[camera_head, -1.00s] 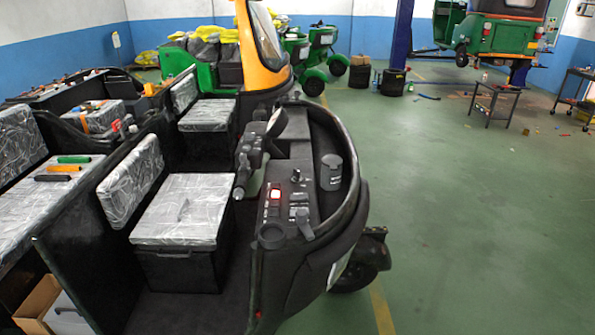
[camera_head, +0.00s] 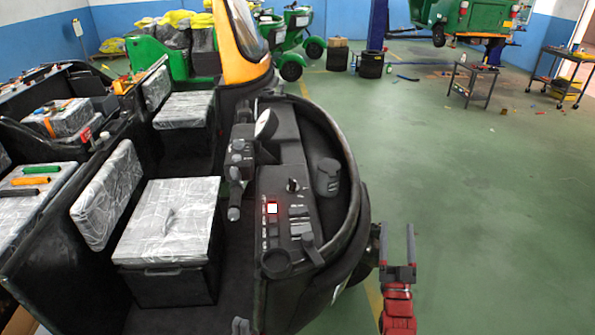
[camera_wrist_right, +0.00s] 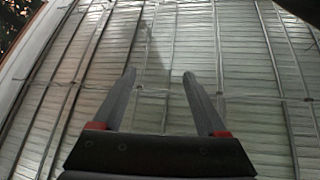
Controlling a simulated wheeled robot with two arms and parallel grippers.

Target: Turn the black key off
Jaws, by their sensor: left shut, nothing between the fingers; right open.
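The black key (camera_head: 293,185) sits upright on the dark dashboard (camera_head: 284,150) of the nearest rickshaw in the head view. Its exact turn angle is too small to tell. My right gripper (camera_head: 397,230) is open and empty, pointing up, to the right of the rickshaw's front and apart from the key. Its two fingers also show in the right wrist view (camera_wrist_right: 159,74), spread against the ceiling. My left gripper (camera_head: 241,326) shows only as a small grey tip at the bottom edge, shut and empty, well below the key.
A glowing red-white switch (camera_head: 272,208) lies below left of the key, beside other dark switches. A black cylindrical cup (camera_head: 328,178) stands right of it. The handlebar (camera_head: 235,180) is to the left.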

